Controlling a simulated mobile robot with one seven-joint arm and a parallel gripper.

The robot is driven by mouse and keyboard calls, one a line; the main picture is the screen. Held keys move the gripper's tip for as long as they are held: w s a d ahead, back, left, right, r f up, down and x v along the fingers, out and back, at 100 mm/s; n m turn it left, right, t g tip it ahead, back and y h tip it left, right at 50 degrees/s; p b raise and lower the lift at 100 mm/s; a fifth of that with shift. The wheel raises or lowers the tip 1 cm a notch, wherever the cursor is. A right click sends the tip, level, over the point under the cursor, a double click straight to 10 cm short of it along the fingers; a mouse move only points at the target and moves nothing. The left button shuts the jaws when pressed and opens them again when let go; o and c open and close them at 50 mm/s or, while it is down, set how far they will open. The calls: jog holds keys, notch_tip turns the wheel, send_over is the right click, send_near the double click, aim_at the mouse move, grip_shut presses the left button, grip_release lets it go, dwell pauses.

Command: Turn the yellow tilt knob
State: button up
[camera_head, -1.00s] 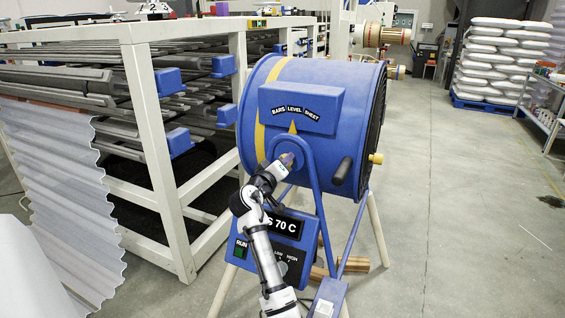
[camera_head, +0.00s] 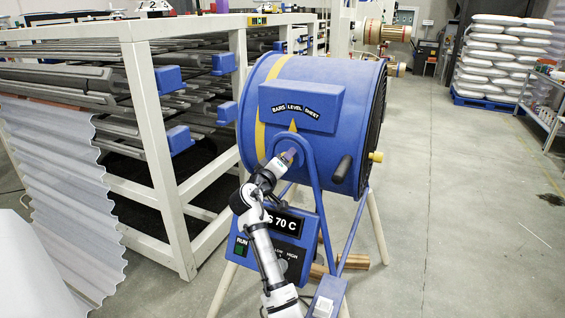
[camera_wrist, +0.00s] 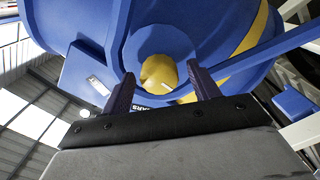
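The yellow tilt knob (camera_wrist: 158,72) shows in the wrist view as a rounded knob on the blue drum's face. My gripper (camera_wrist: 160,72) is open, with one dark finger on each side of the knob and a small gap showing at both sides. In the head view my gripper (camera_head: 287,157) is at the hub of the blue drum (camera_head: 340,100) and mostly hides the knob. A label plate (camera_head: 298,110) above reads BARS, LEVEL, SHEET, and the yellow pointer (camera_head: 293,126) below it points near LEVEL.
A blue tube frame (camera_head: 318,190) arches round the hub close to my gripper. A black handle (camera_head: 342,169) sticks out at right. A white rack (camera_head: 150,130) is at left; the floor at right is open.

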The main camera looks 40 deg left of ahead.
jog(key=b+v, duration=0.4)
jog(key=v, duration=1)
jog(key=shift+w, duration=0.1)
